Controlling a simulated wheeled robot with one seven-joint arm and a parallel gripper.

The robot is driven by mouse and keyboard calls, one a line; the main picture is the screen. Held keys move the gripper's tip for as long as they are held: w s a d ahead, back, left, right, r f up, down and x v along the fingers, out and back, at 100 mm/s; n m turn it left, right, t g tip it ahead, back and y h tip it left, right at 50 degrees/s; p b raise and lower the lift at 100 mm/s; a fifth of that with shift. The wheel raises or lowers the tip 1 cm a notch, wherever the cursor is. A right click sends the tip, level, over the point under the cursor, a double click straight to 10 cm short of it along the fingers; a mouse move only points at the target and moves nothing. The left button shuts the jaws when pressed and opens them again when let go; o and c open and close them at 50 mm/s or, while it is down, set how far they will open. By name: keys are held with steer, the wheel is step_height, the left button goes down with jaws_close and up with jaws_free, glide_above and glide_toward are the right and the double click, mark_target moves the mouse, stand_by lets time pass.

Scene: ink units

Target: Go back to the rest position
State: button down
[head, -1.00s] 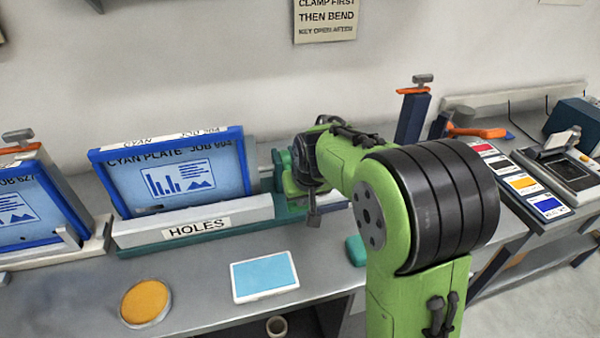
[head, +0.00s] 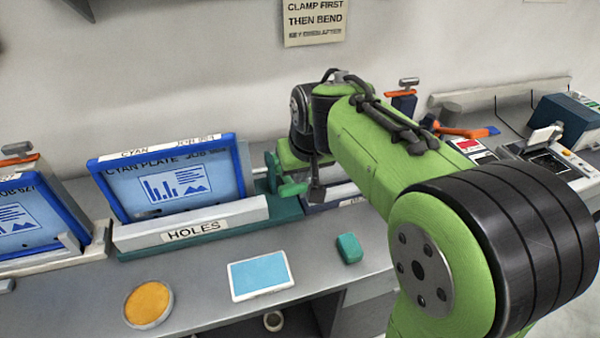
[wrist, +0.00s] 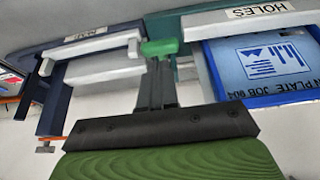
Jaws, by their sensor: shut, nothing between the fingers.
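My gripper (head: 317,192) is small and partly hidden by my green arm in the head view. It is beside a green clamp handle (head: 290,188) at the right end of the cyan plate's holder. In the wrist view my gripper (wrist: 157,68) shows its dark fingers close together, shut and empty. The green handle (wrist: 160,47) lies just past the fingertips there; I cannot tell whether they touch. The cyan plate (head: 168,185) in its blue frame stands upright behind the pale bar (head: 240,215) labelled HOLES. It also shows upside down in the wrist view (wrist: 262,62).
An orange round pad (head: 148,303), a light-blue pad (head: 260,275) and a teal block (head: 349,248) lie on the front of the grey bench. Another framed plate (head: 20,218) stands at left. An orange-handled tool (head: 465,131) lies at back right. My arm hides part of the right bench.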

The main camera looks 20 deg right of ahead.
steer(key=s+f, duration=0.1)
steer(key=s, duration=2.1)
steer(key=shift+s+f+t, duration=0.25)
steer(key=shift+t, duration=0.15)
